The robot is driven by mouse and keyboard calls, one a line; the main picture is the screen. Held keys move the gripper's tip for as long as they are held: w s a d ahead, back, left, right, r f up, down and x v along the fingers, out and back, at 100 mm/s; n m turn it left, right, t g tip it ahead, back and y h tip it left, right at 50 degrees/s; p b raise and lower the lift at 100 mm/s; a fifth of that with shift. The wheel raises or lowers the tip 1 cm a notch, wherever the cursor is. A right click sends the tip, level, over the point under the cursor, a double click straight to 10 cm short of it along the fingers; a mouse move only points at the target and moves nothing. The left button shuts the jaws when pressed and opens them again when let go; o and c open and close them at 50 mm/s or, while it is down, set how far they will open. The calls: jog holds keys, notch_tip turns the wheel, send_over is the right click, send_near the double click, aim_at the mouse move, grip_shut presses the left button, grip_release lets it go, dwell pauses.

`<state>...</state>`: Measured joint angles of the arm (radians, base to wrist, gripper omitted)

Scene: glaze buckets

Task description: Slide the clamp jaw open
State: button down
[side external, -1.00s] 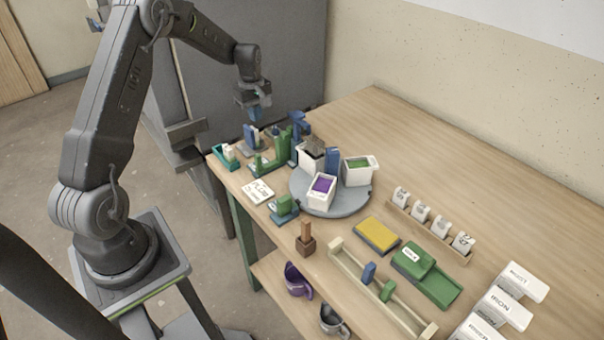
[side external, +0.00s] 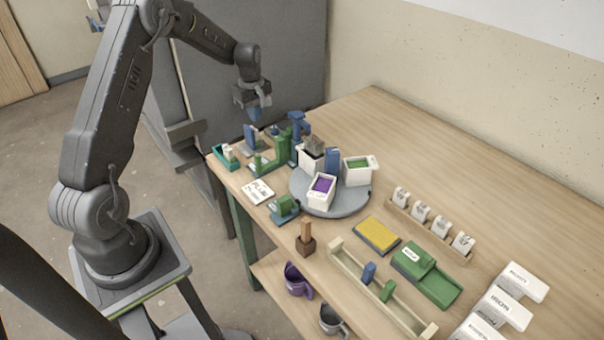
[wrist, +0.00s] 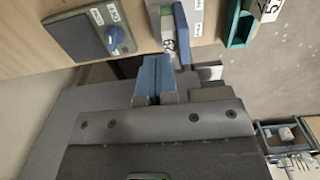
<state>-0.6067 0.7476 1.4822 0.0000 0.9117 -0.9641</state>
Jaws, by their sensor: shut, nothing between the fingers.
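My gripper (side external: 254,115) hangs above the back left corner of the bench, clear of the things below it. In the wrist view its two blue fingers (wrist: 153,80) are together with nothing between them. A green clamp-like piece (side external: 284,148) stands on the bench below and to the right of my gripper, with a tall upright and a low post on a long base. I cannot tell for certain that it is the clamp, or which part is its jaw. A blue upright piece (side external: 251,137) stands close behind it; a similar blue piece (wrist: 183,32) shows just beyond my fingers in the wrist view.
A teal tray (side external: 224,160) sits at the bench's left edge. A blue stand (side external: 299,124) rises behind the green piece. A grey turntable (side external: 331,208) with white buckets is to the right. A panel with a blue knob (wrist: 115,34) shows in the wrist view. The far bench top is bare.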

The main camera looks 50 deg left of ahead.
aim_at(252, 126)
jog(key=shift+f, duration=0.2)
dwell(0.4)
jog(key=shift+f, duration=1.5)
jog(key=shift+s+f, duration=0.25)
jog(key=shift+s, duration=0.5)
jog(key=shift+w+r, duration=0.15)
jog(key=shift+r, duration=1.1)
jog(key=shift+w+r, duration=0.2)
jog(key=shift+r, duration=1.05)
jog(key=shift+w+r, duration=0.15)
jog(key=shift+r, duration=1.1)
